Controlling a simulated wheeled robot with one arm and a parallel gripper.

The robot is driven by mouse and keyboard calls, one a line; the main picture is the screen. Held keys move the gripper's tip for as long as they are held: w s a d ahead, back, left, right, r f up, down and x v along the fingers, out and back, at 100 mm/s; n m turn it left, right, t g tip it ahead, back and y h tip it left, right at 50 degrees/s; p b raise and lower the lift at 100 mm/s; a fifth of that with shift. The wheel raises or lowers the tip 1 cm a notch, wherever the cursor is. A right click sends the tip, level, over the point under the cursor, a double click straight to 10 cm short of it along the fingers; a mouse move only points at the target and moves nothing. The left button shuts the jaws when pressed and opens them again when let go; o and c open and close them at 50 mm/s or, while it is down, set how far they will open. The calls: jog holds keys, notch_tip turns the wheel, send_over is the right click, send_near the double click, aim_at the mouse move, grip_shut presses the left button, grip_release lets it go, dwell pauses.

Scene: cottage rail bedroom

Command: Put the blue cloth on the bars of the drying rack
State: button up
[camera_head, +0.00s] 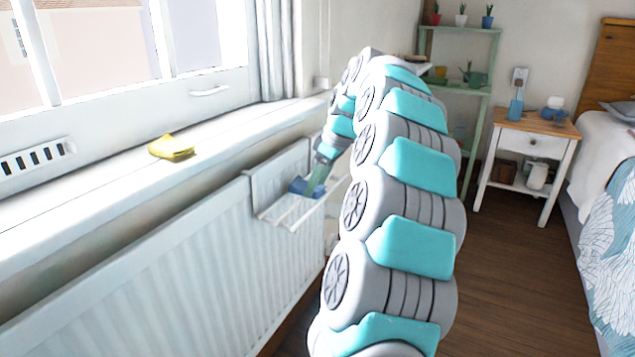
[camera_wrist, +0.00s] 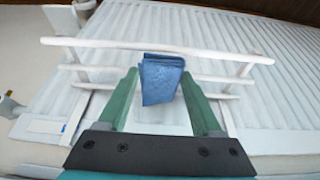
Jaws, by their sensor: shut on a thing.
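The blue cloth (camera_head: 298,186) is a small folded piece at the end of my gripper (camera_head: 309,193), at the white drying rack (camera_head: 262,214) on the radiator's front. In the wrist view the cloth (camera_wrist: 162,82) stands between the green fingers of my gripper (camera_wrist: 161,86), which is shut on it. The white bars of the rack (camera_wrist: 100,44) run across behind the cloth in that view. The cloth overlaps the bars in the picture; I cannot tell whether it touches them. My arm hides the rack's right end in the head view.
A yellow cloth (camera_head: 171,148) lies on the windowsill (camera_head: 100,177) above the white radiator (camera_head: 150,285). A green shelf (camera_head: 487,105) with pots, a bedside table (camera_head: 530,125) and a bed (camera_head: 605,165) stand to the right. The wooden floor (camera_head: 510,270) between is clear.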

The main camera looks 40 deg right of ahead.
jog(key=o, duration=1.2)
jog(key=p+v, duration=0.1)
jog(key=v, duration=1.1)
jog(key=shift+r, duration=0.15)
jog(key=s+a+f+g, duration=0.1)
jog(key=s+a+f, duration=0.1)
jog(key=a, duration=0.7)
jog(key=s+a+f+g, duration=0.1)
jog(key=s+a+f, duration=0.2)
jog(key=a, duration=0.6)
jog(key=s+a+f+g, duration=0.1)
jog(key=s+a+f, duration=0.1)
jog(key=a, duration=0.7)
jog(key=s+a+f+m+g, duration=0.1)
jog(key=s+a+f, duration=0.1)
jog(key=s+f, duration=0.3)
jog(key=s+a+f+m+g+h, duration=0.1)
jog(key=s+a+f+m, duration=0.1)
jog(key=s+f, duration=0.4)
jog(key=s+a+f+m, duration=0.1)
jog(key=s+a+f, duration=0.2)
jog(key=s, duration=0.9)
jog(key=shift+s+a+f+g+h, duration=0.1)
jog(key=shift+a+f+g+h, duration=0.1)
jog(key=shift+f, duration=0.4)
jog(key=shift+a+f+g+h, duration=0.2)
jog(key=shift+f, duration=0.4)
